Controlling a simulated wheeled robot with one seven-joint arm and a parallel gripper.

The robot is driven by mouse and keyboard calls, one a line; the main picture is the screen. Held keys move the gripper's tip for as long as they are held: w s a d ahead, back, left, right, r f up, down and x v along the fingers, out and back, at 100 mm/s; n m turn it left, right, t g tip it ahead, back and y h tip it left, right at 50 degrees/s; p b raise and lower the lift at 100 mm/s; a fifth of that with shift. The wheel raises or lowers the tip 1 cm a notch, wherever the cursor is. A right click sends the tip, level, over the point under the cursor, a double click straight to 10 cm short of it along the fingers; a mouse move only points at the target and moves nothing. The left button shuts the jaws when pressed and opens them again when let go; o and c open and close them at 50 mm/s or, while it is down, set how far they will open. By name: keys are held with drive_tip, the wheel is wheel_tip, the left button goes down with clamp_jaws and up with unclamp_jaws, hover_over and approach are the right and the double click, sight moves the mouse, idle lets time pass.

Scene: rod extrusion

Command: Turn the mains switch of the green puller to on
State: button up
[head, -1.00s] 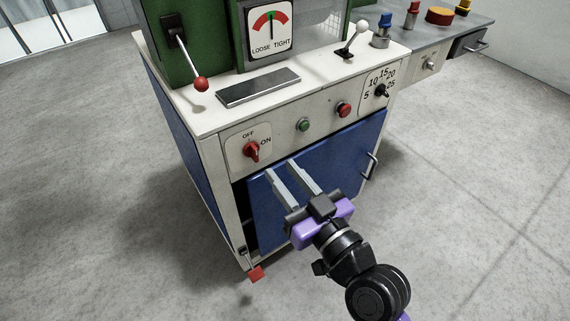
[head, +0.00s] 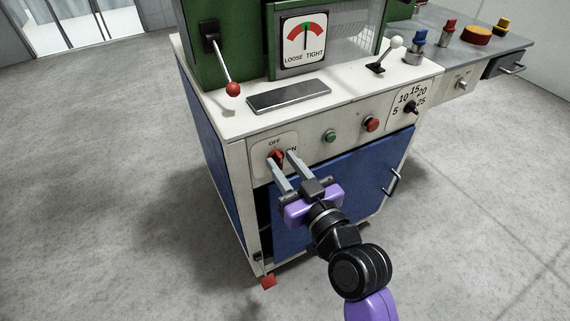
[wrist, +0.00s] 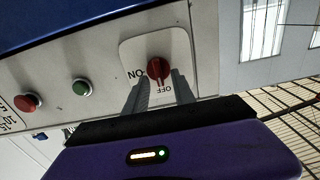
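The mains switch is a red rotary knob (head: 276,156) on a white plate marked OFF and ON, at the left of the green puller's front panel (head: 240,152). In the wrist view the knob (wrist: 158,69) appears to point toward the OFF mark. My gripper (head: 282,159) is open, with its two fingers reaching to the switch plate. In the wrist view my gripper (wrist: 160,76) has one finger on each side of the knob's lower part. I cannot tell whether they touch it. In the head view the fingers partly cover the knob and the ON mark.
A green button (head: 330,136), a red button (head: 371,124) and a black numbered dial (head: 411,107) sit right of the switch. A red-ball lever (head: 232,88) stands above. The blue door (head: 345,178) is below, with a red-ended pedal (head: 268,281) low at the left.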

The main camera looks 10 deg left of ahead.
clamp_jaws()
drive_tip(key=shift+m, duration=0.3)
drive_tip(key=m+p, duration=0.2)
drive_tip(key=m, duration=0.3)
drive_tip(key=m+p, duration=0.3)
drive_tip(key=m, duration=0.3)
drive_tip(key=d+f+m+p, duration=0.1)
drive_tip(key=m+p, duration=0.1)
drive_tip(key=m, duration=0.4)
drive_tip(key=shift+w+p, duration=0.25)
drive_tip(key=shift+p, duration=0.05)
drive_tip(key=shift+f+m, duration=0.1)
drive_tip(key=shift+m, duration=0.2)
unclamp_jaws()
